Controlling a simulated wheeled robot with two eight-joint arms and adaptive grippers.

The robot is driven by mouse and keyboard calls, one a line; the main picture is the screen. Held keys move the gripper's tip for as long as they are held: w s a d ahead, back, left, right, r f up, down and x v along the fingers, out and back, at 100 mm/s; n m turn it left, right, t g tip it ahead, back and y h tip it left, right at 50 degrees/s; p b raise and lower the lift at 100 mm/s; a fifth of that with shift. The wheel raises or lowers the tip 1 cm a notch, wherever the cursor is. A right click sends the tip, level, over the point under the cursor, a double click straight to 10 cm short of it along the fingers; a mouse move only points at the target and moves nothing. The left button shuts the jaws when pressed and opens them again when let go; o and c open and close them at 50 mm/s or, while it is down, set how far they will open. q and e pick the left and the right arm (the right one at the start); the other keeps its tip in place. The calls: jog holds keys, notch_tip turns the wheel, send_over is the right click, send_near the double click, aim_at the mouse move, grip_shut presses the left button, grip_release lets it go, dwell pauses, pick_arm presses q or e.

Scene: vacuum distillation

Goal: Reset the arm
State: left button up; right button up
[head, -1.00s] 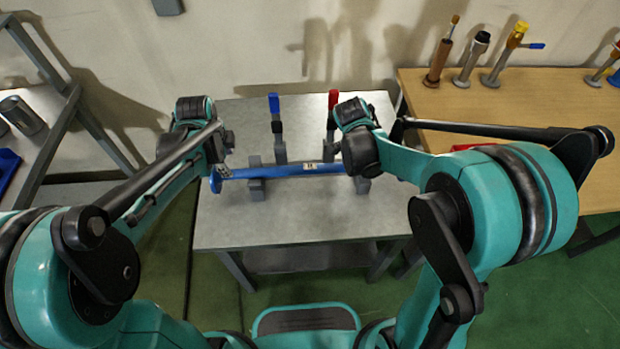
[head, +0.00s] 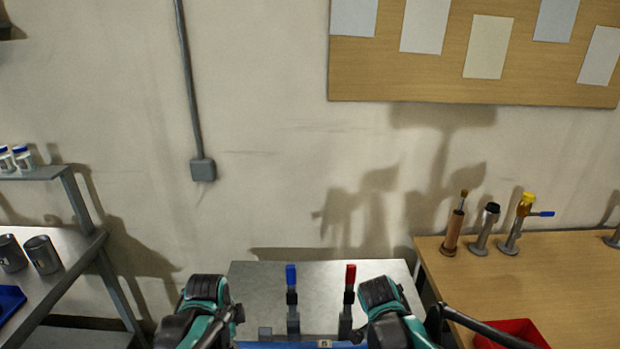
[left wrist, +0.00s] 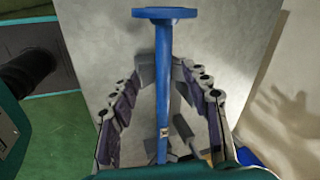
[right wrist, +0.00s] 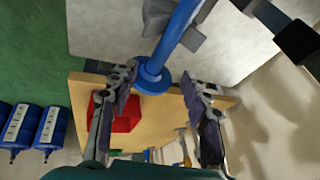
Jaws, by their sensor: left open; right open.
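A blue flanged tube (left wrist: 163,75) rests on grey supports on the metal table (head: 255,277). In the head view only a strip of the tube (head: 290,345) shows at the bottom edge. In the left wrist view my open left gripper (left wrist: 165,88) has one finger on each side of the tube, apart from it. In the right wrist view my open right gripper (right wrist: 161,77) has its fingers on either side of the flanged end of the tube (right wrist: 152,80). Neither gripper holds anything. The fingers are hidden in the head view.
A blue-handled valve (head: 291,275) and a red-handled valve (head: 350,275) stand at the back of the metal table. A wooden bench (head: 570,270) at right carries several fittings and a red bin (head: 512,333). A shelf with metal cups (head: 42,254) stands at left.

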pick_arm(q)
jog(key=s+r+n+t, duration=0.1)
jog(key=s+r+n, duration=0.1)
jog(key=s+n, duration=0.5)
jog(key=s+r+n+t, duration=0.1)
jog(key=s+n+t, duration=0.1)
jog(key=s+n, duration=0.6)
jog(key=shift+s+d+r+t, duration=0.15)
jog(key=shift+d+r+t, duration=0.15)
jog(key=shift+r, duration=0.1)
pick_arm(e)
jog(key=s+a+r+n+t+y, duration=0.1)
jog(key=s+r+n+t+y, duration=0.1)
jog(key=s+n, duration=0.5)
jog(key=s+a+r+n+t+y, duration=0.1)
jog(key=s+a+r+n+t, duration=0.1)
jog(key=s+n, duration=0.6)
jog(key=shift+s+r+n+y, duration=0.15)
jog(key=shift+s+n+y, duration=0.1)
jog(key=shift+n+y, duration=0.15)
